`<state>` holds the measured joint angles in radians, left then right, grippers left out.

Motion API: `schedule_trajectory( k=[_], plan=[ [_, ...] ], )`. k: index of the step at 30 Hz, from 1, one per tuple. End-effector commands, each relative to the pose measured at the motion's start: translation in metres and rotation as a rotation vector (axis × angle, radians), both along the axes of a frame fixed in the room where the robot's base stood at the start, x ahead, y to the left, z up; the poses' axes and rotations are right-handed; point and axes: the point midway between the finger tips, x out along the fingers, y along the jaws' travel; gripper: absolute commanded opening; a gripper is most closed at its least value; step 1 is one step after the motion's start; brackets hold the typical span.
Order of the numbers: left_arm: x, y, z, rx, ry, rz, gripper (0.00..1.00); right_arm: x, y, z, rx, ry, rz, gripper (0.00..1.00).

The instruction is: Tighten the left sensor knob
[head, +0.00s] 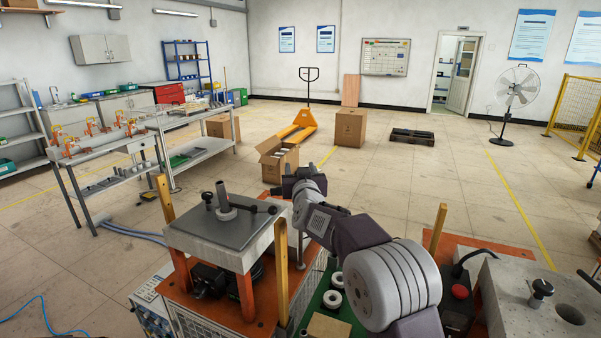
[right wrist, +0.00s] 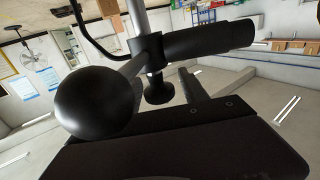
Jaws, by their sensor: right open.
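The heater's grey plate (head: 190,235) stands at the lower left of the head view, with a metal post (head: 226,205) on it. A small black knob (head: 207,197) sits left of the post. A black rod ending in a ball (head: 272,209) reaches right from it. My right gripper (head: 282,185) is open, just right of the plate, pointing left. In the right wrist view a large black ball (right wrist: 95,100) is close to the lens. My left gripper is not in view.
Upright wooden posts (head: 281,272) flank the plate. A second grey block (head: 530,300) with a red button box (head: 460,292) nearby fills the lower right. The floor behind has open room around a cardboard box (head: 277,160).

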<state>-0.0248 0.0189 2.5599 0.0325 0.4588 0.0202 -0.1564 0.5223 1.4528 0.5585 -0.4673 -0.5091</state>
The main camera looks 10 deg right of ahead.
Motion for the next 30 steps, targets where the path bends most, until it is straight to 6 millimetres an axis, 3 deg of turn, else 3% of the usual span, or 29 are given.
schedule_trajectory(
  k=[9,21,30],
  plan=[
    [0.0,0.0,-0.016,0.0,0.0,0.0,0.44,-0.059,0.006,0.0,0.0,-0.003,0.002,0.52],
    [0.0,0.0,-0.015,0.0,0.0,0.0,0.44,-0.068,0.006,0.002,0.0,-0.002,0.001,0.52],
    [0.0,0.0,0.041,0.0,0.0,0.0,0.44,-0.068,0.006,0.057,0.0,-0.002,0.0,0.52]
  ],
)
